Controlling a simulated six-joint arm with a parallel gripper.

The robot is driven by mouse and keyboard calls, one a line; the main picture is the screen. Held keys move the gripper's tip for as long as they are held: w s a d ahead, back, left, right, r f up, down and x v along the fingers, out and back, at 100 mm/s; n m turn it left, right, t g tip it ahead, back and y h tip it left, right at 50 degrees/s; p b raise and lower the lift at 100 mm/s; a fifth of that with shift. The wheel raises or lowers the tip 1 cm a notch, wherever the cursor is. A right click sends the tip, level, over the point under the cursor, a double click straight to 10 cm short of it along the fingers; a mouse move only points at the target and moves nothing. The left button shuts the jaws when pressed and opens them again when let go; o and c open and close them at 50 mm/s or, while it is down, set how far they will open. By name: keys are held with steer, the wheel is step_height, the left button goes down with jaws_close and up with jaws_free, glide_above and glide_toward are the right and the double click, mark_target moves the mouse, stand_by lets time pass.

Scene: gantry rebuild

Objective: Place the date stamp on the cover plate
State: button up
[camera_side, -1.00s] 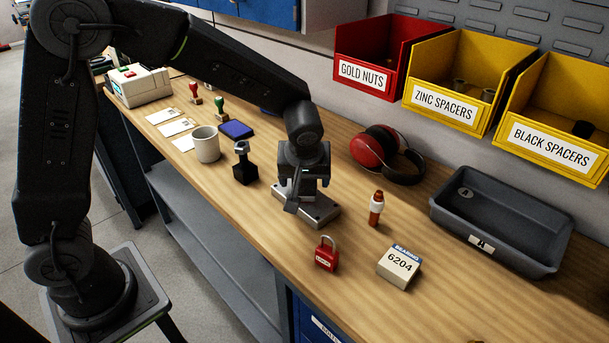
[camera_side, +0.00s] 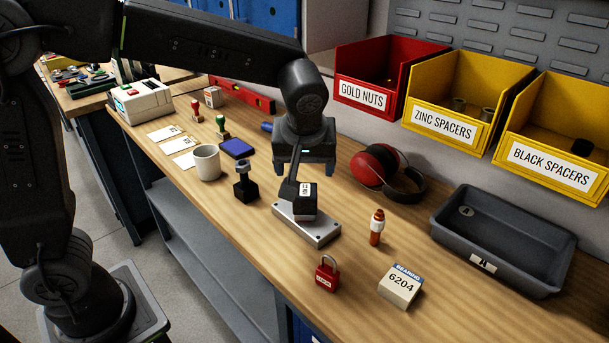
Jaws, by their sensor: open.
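The date stamp (camera_side: 307,203), a dark block with a white label and a grey lever leaning up at its left, sits on the silver cover plate (camera_side: 322,235). The plate lies flat on the wooden bench. My gripper (camera_side: 306,170) is just above the stamp, its blue-grey fingers pointing down and apart, with nothing held between them. The lever overlaps the gripper's lower part in this view, and I cannot tell whether they touch.
A black knobbed stamp (camera_side: 246,186) and a white mug (camera_side: 207,162) stand left of the plate. A glue-like bottle (camera_side: 377,228), red padlock (camera_side: 327,274), bearing box (camera_side: 400,286), earmuffs (camera_side: 380,172) and grey tray (camera_side: 447,232) are to the right. Bench between them is clear.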

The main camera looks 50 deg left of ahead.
steer(key=s+a+r+m+t+h, duration=0.1)
steer(key=s+a+m, duration=0.2)
steer(key=s, duration=0.6)
steer(key=s+a+r+m+t+h, duration=0.1)
steer(key=s+a+m+h, duration=0.1)
steer(key=s+m, duration=0.4)
steer(key=s+a, duration=0.1)
steer(key=s, duration=0.3)
steer(key=shift+r, duration=0.15)
